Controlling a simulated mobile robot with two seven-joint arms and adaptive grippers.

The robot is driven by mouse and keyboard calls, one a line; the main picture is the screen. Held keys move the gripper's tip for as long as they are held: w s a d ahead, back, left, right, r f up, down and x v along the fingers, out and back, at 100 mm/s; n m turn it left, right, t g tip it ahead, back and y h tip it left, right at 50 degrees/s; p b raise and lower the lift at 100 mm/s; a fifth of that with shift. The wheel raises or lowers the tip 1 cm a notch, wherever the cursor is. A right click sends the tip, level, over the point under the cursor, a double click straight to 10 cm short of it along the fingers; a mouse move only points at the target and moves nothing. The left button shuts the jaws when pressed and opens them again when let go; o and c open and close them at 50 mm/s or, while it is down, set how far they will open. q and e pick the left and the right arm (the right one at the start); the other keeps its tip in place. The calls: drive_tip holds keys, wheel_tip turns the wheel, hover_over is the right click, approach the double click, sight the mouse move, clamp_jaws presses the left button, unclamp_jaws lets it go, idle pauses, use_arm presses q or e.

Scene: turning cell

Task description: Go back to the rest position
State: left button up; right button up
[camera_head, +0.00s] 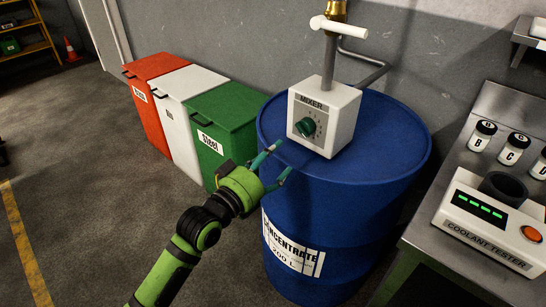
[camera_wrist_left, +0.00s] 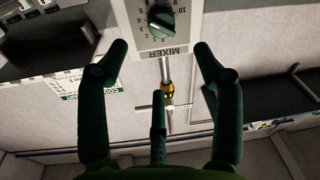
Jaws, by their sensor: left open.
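My left gripper (camera_head: 278,165) is open and empty in front of the blue drum (camera_head: 390,150), at the height of its upper edge. In the left wrist view its fingers (camera_wrist_left: 160,55) stand wide apart, with the mixer box beyond them. The white mixer box (camera_head: 342,112) sits on the drum top, with a green dial (camera_head: 306,127) on its front. In the left wrist view the box appears upside down, and its dial (camera_wrist_left: 160,22) shows clear of the fingers. My right gripper does not show in either view.
Red (camera_head: 152,110), white (camera_head: 185,115) and green (camera_head: 222,125) bins stand along the wall behind my left arm. A steel bench at right holds a coolant tester (camera_head: 485,222) and several labelled jars (camera_head: 482,135). The floor (camera_head: 75,190) at left is clear.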

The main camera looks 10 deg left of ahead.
use_arm(q)
drive_tip(key=a+f+n+g+y+p, duration=0.1)
drive_tip(key=a+f+g+y, duration=0.15)
drive_tip(key=f, duration=0.85)
drive_tip(key=a+f+n+g+y+p, duration=0.15)
drive_tip(key=a+f, duration=0.25)
drive_tip(key=f, duration=0.6)
drive_tip(key=s+a+f+m+g+y, duration=0.1)
drive_tip(key=s+a+f+y, duration=0.1)
drive_tip(key=s+f, duration=0.45)
drive_tip(key=s+a+f+g+y, duration=0.15)
drive_tip(key=s+f, duration=0.25)
drive_tip(key=f, duration=0.6)
drive_tip(key=s+a+f+g+p, duration=0.2)
drive_tip(key=s+a+f+g, duration=0.2)
drive_tip(key=s+f, duration=0.9)
drive_tip(key=s+a+f+m+g+y, duration=0.1)
drive_tip(key=s+f+g, duration=0.1)
drive_tip(key=s, duration=1)
drive_tip(key=s+a+f+m+g+y, duration=0.1)
drive_tip(key=s+f+g, duration=0.1)
drive_tip(key=s, duration=1.1)
drive_tip(key=shift+s+a+f+p, duration=0.15)
drive_tip(key=shift+a+f+p, duration=0.15)
drive_tip(key=shift+p, duration=0.1)
